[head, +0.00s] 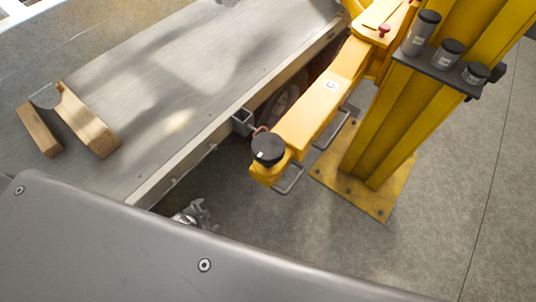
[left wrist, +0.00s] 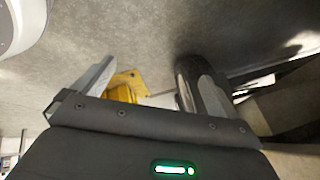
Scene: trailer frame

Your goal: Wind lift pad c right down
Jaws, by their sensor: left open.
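Lift pad c (head: 268,148) is a round black pad at the near end of a yellow lift arm (head: 318,100) with a white "C" label. It sits beside the trailer's edge, and its screw stem is hidden beneath it. My left gripper (left wrist: 155,82) is open and empty in the left wrist view, its two grey fingers wide apart. The yellow post foot shows between the fingers, farther off. In the head view a small silvery metal part (head: 195,214) shows below and left of the pad, apart from it; I cannot tell whether it is my gripper. My right gripper is not in view.
The grey trailer deck (head: 185,70) fills the upper left, with wooden blocks (head: 88,120) on it. A tyre (left wrist: 188,82) is close to the right finger. Handle loops hang from the lift arm.

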